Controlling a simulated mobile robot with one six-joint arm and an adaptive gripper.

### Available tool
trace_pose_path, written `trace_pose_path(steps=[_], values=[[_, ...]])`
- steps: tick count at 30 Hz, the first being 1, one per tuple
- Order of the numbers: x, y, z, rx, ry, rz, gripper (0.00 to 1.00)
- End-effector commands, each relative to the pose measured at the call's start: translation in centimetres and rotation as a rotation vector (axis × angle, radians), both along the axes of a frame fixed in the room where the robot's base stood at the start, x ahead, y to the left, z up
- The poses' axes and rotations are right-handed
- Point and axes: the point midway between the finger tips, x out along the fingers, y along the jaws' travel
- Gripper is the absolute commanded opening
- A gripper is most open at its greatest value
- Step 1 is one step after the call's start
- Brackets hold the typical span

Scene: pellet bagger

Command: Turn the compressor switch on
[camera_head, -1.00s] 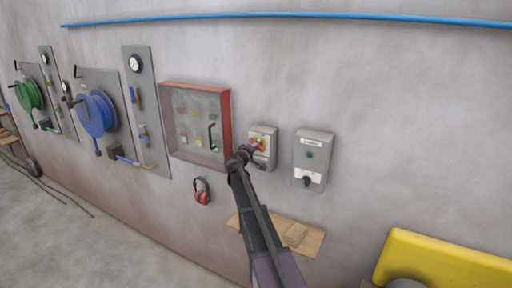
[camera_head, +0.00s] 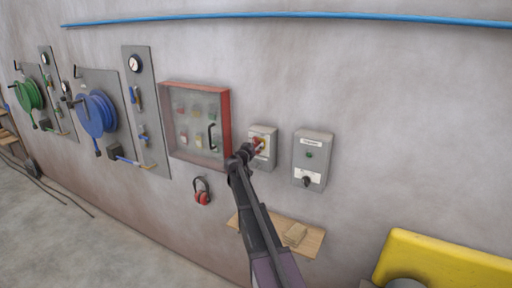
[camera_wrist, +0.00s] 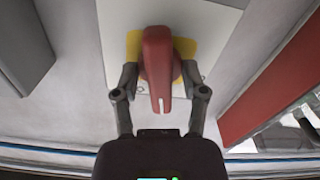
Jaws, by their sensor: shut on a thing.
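A red rotary handle (camera_wrist: 157,55) sits on a yellow plate (camera_wrist: 186,47) on the front of a small pale switch box (camera_head: 271,155) on the wall. My gripper (camera_wrist: 160,74) is shut on the red handle, one finger on each side. In the wrist view the handle lies straight up and down between the fingers. In the head view my gripper (camera_head: 244,152) is at the box's left front and hides part of it. I cannot read a compressor label on this box.
A red-framed cabinet (camera_head: 226,130) is close left. Red ear defenders (camera_head: 202,190) hang below it. A wooden shelf (camera_head: 312,240) is underneath, behind my arm.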

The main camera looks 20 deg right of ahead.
Motion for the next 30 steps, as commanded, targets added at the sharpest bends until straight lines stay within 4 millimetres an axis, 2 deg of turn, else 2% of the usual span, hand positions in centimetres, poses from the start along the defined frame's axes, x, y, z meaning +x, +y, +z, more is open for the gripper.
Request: trace_pose_path(steps=[11, 27, 28, 30], values=[[0.00, 0.04, -0.03, 0.130, -0.165, 0.001, 0.08], [0.00, 0.01, -0.03, 0.151, -0.192, 0.000, 0.08], [-0.01, 0.00, -0.03, 0.150, -0.191, 0.000, 0.62], [-0.01, 0.00, -0.03, 0.150, -0.191, 0.000, 0.63]])
